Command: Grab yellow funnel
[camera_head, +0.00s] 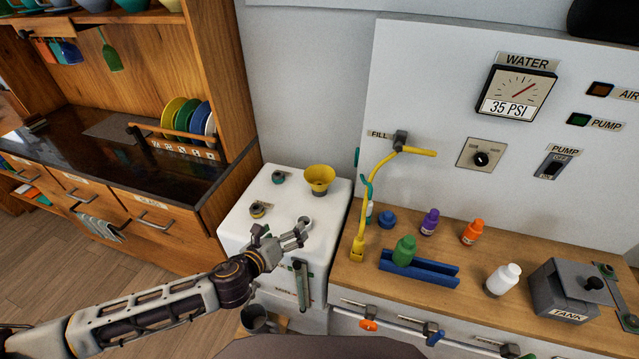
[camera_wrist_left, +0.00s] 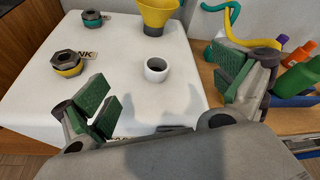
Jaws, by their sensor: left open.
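The yellow funnel (camera_head: 319,177) stands upright, wide mouth up, near the back right of the white tank top (camera_head: 291,186). In the left wrist view the funnel (camera_wrist_left: 158,14) is at the top edge, partly cut off, beyond a short white pipe opening (camera_wrist_left: 157,69). My left gripper (camera_head: 282,234) is over the front of the tank top, on the near side of the funnel and apart from it. Its green-padded fingers (camera_wrist_left: 168,90) are spread wide with nothing between them. My right gripper is not in view.
Two ringed caps, one teal (camera_wrist_left: 92,19) and one yellow (camera_wrist_left: 69,64), sit left of the funnel. To the right, a wooden counter (camera_head: 398,295) holds several bottles, a blue rack (camera_head: 437,275) and a yellow hose (camera_head: 363,215). A dish cabinet (camera_head: 215,60) stands at left.

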